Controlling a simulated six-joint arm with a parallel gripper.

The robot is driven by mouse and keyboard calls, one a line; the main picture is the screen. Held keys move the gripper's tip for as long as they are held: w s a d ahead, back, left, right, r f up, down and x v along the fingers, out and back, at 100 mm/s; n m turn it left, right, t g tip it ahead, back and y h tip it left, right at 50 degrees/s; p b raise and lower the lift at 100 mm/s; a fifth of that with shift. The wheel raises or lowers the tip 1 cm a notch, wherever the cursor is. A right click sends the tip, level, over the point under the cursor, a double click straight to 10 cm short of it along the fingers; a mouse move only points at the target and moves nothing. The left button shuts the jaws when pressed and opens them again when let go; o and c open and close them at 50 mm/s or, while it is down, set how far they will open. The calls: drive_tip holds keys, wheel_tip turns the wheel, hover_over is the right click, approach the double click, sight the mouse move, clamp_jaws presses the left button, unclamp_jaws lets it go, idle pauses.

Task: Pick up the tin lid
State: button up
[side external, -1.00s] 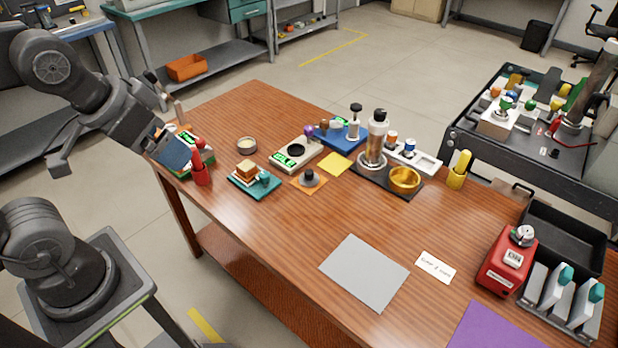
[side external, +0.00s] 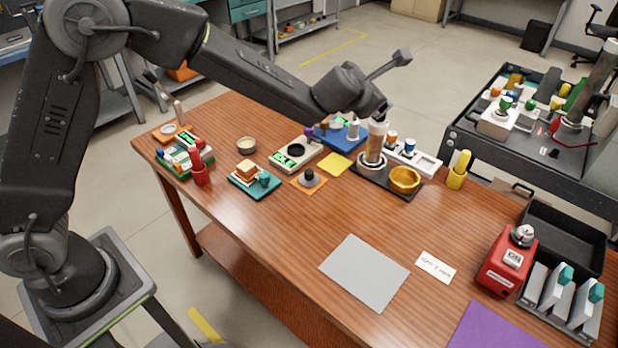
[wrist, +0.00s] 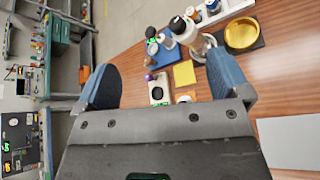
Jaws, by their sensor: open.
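A pale round disc (side external: 169,129) lies on an orange-brown square at the table's far left end in the side view; it may be the tin lid, but I cannot tell for sure. A low round tin (side external: 246,145) with a cream top stands to its right. My gripper (wrist: 165,78) is open and empty in the wrist view, with its two blue fingers wide apart. In the side view my wrist is over the back middle of the table, near the tall clear cylinder (side external: 376,145), far right of the disc and tin. The fingers are hidden there.
A gold bowl (side external: 404,179) stands beside the cylinder on a black tray. The table front around the grey sheet (side external: 364,272) is mostly clear.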

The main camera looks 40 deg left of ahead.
wheel_tip(320, 180, down, 14)
drive_tip(key=f+n+g+y, duration=0.1)
drive_tip(key=n+g+y, duration=0.2)
drive_tip(key=n+y, duration=0.5)
drive_tip(key=n+g+y, duration=0.2)
drive_tip(key=n+g, duration=0.2)
drive_tip(key=n, duration=0.5)
approach(311, 175)
drive_tip(key=shift+n+g, duration=0.3)
drive_tip(key=x, duration=0.5)
drive_tip(key=shift+w+a, duration=0.3)
drive_tip(key=shift+w, duration=0.05)
drive_tip(key=shift+x, duration=2.9)
drive_tip(key=shift+f, duration=0.1)
drive_tip(key=shift+c, duration=0.3)
drive_tip(key=c, duration=0.9)
